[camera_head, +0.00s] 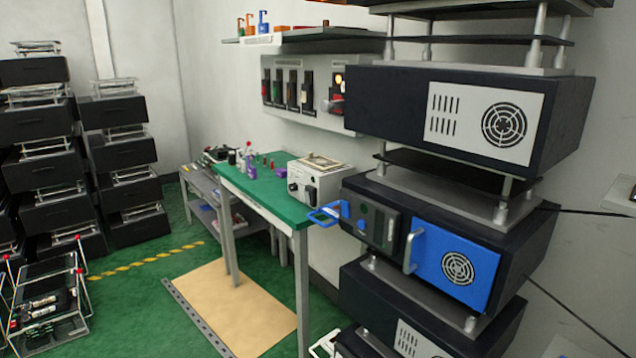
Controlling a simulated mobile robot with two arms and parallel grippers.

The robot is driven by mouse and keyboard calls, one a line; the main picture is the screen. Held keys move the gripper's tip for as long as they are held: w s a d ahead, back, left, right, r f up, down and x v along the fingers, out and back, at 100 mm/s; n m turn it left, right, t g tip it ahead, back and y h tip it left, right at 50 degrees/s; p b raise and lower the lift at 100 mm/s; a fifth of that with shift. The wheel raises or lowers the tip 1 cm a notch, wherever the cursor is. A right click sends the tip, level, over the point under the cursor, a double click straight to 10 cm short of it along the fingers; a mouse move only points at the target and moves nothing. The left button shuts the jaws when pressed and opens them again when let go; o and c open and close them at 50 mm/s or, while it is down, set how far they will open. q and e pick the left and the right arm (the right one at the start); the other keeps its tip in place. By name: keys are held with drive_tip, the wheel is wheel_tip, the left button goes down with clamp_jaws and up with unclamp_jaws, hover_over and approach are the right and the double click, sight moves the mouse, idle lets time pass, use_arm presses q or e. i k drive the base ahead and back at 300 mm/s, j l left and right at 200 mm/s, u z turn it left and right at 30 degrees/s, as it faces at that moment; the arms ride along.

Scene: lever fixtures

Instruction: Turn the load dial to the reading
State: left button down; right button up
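No dial is marked clearly enough to read at this distance. A grey-white box (318,182) on the far right end of the green table carries dark round knobs (293,187) on its front. A blue loop handle (327,213) sticks out at the panel's left. I cannot tell which control is the load dial. Neither of my grippers is in view.
The green-topped table (262,186) holds small bottles and a purple item (241,168). Black stacked units (120,145) stand at the left, with a wire rack (48,310) on the floor. A tan mat (235,305) lies by the table. Green floor between is mostly free.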

sight(293, 187)
drive_tip(key=i+j+z, duration=0.1)
drive_tip(key=z, duration=0.8)
drive_tip(key=i+j+z, duration=0.15)
drive_tip(key=j+z, duration=0.25)
drive_tip(key=j, duration=0.2)
drive_tip(key=j+z, duration=0.35)
drive_tip(key=j, duration=0.25)
drive_tip(key=j+z, duration=0.4)
drive_tip(key=j, duration=0.3)
